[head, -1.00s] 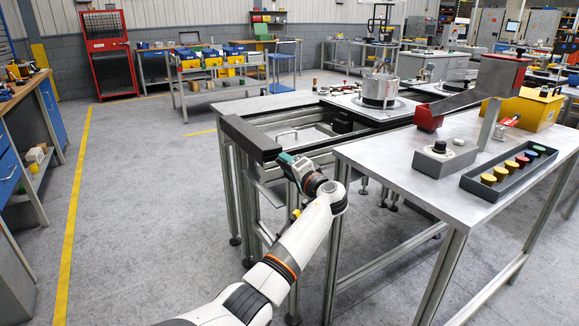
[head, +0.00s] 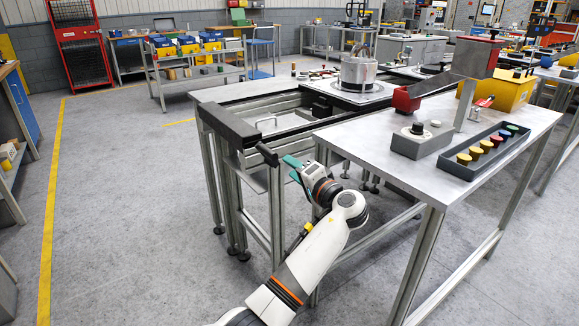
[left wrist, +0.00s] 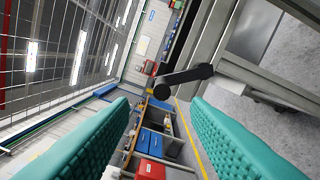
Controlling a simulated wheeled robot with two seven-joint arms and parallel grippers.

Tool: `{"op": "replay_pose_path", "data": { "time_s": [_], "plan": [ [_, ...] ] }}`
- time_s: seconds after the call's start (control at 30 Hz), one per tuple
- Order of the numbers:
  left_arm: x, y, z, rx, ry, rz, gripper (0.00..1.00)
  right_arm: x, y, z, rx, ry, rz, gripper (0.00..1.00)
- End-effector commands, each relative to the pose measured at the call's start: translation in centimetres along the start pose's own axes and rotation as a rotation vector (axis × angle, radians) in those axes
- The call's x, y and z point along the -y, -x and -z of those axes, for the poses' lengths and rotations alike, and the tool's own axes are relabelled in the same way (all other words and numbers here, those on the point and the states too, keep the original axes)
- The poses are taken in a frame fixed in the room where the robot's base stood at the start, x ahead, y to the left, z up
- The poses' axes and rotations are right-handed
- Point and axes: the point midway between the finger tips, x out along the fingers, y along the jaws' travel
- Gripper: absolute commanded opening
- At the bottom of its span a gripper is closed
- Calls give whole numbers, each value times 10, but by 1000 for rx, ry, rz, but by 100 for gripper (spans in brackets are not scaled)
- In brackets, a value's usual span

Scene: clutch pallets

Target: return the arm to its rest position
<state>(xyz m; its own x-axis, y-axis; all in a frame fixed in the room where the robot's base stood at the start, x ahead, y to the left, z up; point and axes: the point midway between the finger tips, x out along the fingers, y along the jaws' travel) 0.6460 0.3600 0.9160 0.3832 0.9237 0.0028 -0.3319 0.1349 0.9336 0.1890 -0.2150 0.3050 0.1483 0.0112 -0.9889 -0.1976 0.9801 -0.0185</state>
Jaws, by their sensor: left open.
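My left arm comes in from the bottom of the head view, white with dark joints and an orange ring. Its gripper (head: 291,167) is beside the metal frame of the conveyor, just below and in front of its dark end bar (head: 228,126). In the left wrist view the two teal ribbed fingers (left wrist: 160,140) stand wide apart, with nothing held between them. A dark rounded bar end (left wrist: 185,80) shows past the fingertips, close to them; I cannot tell if anything touches. My right gripper is not in view.
A grey table (head: 375,152) stands at right with a button box (head: 420,140), a tray of coloured caps (head: 487,152) and a yellow box (head: 506,92). A metal pot (head: 357,70) sits on a pallet behind. The floor at left is clear.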

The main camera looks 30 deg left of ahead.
Motion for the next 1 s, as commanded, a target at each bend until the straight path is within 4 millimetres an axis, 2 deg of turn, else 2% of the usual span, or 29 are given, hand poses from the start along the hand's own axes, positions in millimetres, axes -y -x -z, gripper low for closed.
{"op": "replay_pose_path", "data": {
  "time_s": [0.43,0.5,0.57,0.67,0.77,0.8,0.9,1.0],
  "plan": [
    [1,0,0,0,-2,1,43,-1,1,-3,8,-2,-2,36],
    [9,0,3,5,-11,16,43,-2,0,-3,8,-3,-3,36],
    [25,0,8,15,-30,45,43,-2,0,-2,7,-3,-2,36],
    [73,4,24,47,-81,142,43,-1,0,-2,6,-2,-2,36],
    [140,14,53,83,-141,284,43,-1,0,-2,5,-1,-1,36],
    [167,21,68,95,-161,346,43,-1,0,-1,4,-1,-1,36],
    [230,40,109,113,-201,501,43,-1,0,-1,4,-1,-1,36],
    [286,65,156,117,-228,653,43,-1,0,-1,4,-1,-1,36]
  ]
}}
